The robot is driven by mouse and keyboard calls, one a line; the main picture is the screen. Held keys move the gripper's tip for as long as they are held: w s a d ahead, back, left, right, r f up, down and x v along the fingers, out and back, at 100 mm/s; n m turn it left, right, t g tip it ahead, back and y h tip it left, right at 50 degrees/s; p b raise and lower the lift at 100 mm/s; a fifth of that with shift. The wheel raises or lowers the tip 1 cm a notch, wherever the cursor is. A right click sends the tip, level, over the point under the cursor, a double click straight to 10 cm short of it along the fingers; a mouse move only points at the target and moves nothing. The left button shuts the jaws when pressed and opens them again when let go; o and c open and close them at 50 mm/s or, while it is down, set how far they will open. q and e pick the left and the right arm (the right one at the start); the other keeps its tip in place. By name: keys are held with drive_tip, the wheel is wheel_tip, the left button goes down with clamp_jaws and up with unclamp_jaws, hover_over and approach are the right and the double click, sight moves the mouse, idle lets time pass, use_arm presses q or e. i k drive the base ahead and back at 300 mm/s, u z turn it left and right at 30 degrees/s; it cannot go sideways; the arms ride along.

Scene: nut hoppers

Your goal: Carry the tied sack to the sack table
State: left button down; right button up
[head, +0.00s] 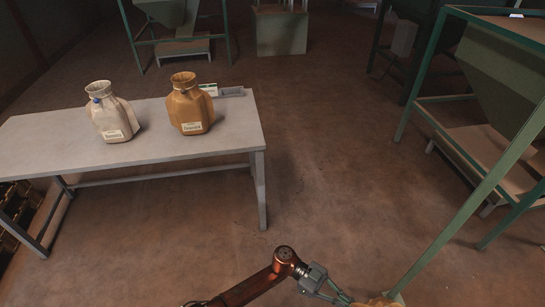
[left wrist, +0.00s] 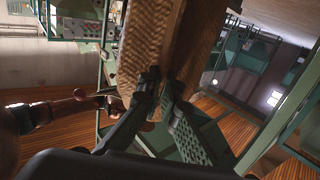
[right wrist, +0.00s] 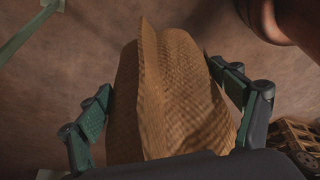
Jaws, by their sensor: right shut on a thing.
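A tan woven sack (right wrist: 165,100) sits between the two fingers of my right gripper (right wrist: 160,80), which is shut on it above the floor. The sack fills much of the left wrist view (left wrist: 148,40), and only a bit of it shows at the bottom edge of the head view (head: 385,301). My left gripper (head: 338,294) is beside this sack. In the left wrist view its fingertips (left wrist: 162,84) are close together at the sack's edge; whether they pinch it is unclear. The sack's tie is not visible. The grey sack table (head: 160,146) stands at the left.
A green hopper frame (head: 470,195) stands at the right. The floor (head: 330,165) between is clear.

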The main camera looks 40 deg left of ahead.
sight(23, 153)
drive_tip(key=u, duration=1.9)
drive_tip(key=i, duration=1.2)
